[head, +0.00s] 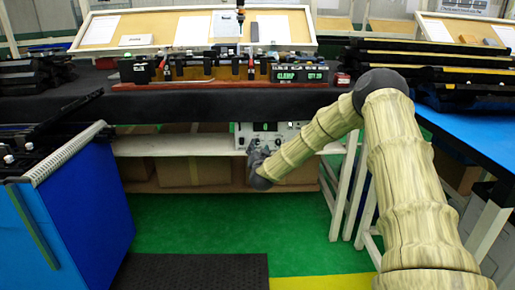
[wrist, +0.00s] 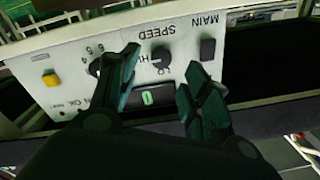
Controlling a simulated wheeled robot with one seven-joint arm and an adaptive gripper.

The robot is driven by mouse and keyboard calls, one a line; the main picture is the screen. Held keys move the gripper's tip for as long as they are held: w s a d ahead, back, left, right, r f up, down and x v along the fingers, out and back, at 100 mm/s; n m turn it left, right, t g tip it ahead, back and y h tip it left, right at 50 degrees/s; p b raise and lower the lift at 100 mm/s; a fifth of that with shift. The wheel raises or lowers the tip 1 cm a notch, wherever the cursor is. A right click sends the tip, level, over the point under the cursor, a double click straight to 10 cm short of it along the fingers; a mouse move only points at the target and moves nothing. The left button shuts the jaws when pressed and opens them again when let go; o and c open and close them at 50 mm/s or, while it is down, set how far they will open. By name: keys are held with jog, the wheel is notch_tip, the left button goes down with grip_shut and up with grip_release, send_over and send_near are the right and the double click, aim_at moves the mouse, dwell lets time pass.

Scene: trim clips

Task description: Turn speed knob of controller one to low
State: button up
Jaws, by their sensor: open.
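The controller (head: 288,133) is a pale box under the dark bench in the head view, partly hidden by my arm. In the wrist view its panel (wrist: 250,62) appears upside down, with the labels SPEED and MAIN. The dark speed knob (wrist: 160,57) sits below the SPEED label, near HI and LO marks; its exact setting is too small to tell. My gripper (wrist: 163,62) is open, one finger on each side of the speed knob in the picture. I cannot tell whether either finger touches it. In the head view my gripper (head: 257,160) is beside the controller's lower left.
A display (wrist: 150,97) reads 0. A second knob (wrist: 95,67) is partly behind the left finger. A yellow button (wrist: 51,79) is at left and a dark MAIN switch (wrist: 208,48) at right. The dark bench (head: 220,101) overhangs; a white shelf (head: 170,146) lies below.

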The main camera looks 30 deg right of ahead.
aim_at(257, 142)
jog(key=shift+b+x, duration=0.5)
jog(key=shift+x, duration=1.9)
jog(key=c, duration=1.1)
